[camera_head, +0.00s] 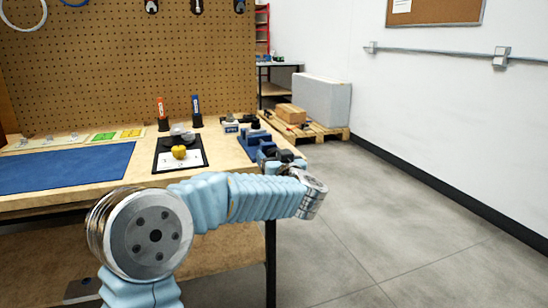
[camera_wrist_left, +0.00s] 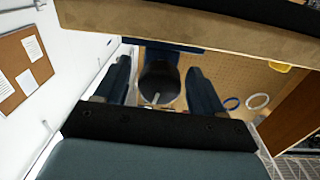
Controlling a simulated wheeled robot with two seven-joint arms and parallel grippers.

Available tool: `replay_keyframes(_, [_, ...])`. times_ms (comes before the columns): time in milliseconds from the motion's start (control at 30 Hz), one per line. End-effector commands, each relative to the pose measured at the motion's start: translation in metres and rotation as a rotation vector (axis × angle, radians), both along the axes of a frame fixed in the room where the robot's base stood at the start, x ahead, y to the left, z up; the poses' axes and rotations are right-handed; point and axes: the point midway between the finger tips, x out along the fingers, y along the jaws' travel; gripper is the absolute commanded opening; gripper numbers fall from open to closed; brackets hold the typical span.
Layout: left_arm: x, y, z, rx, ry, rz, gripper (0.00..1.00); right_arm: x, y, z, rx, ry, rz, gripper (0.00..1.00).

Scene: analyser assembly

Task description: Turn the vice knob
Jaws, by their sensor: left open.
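The blue vice (camera_head: 250,139) sits at the right front corner of the workbench, partly hidden by my left gripper (camera_head: 269,155). In the left wrist view, a dark round knob (camera_wrist_left: 159,80) with a pale bar across its lower part shows between the two dark blue fingers of my left gripper (camera_wrist_left: 158,85). The fingers are open, one on each side of the knob, with a visible gap to each. A strip of the blue vice body (camera_wrist_left: 180,46) shows behind the knob. My right gripper is not in view.
The wooden workbench (camera_head: 225,158) carries a blue mat (camera_head: 70,168), a black-framed tray (camera_head: 193,165) with a yellow piece, and two upright screwdrivers. A pegboard (camera_head: 130,60) stands behind. Pallets with boxes (camera_head: 300,127) lie behind the bench. The floor at right is clear.

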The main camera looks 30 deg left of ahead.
Motion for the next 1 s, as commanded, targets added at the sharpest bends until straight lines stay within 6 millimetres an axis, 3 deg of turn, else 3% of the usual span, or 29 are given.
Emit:
replay_keyframes(367, [0.005, 0.005, 0.0, 0.001, 0.001, -0.001, 0.69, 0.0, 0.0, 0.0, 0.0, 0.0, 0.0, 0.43])
replay_keyframes(700, [0.005, 0.005, 0.0, 0.001, 0.001, -0.001, 0.17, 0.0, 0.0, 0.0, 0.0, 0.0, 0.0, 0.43])
replay_keyframes(867, [0.005, 0.004, 0.002, 0.006, 0.008, -0.001, 0.14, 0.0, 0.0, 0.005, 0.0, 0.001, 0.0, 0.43])
replay_keyframes(1000, [0.005, 0.004, 0.006, 0.03, 0.04, -0.002, 0.14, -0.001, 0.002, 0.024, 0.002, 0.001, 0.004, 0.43])
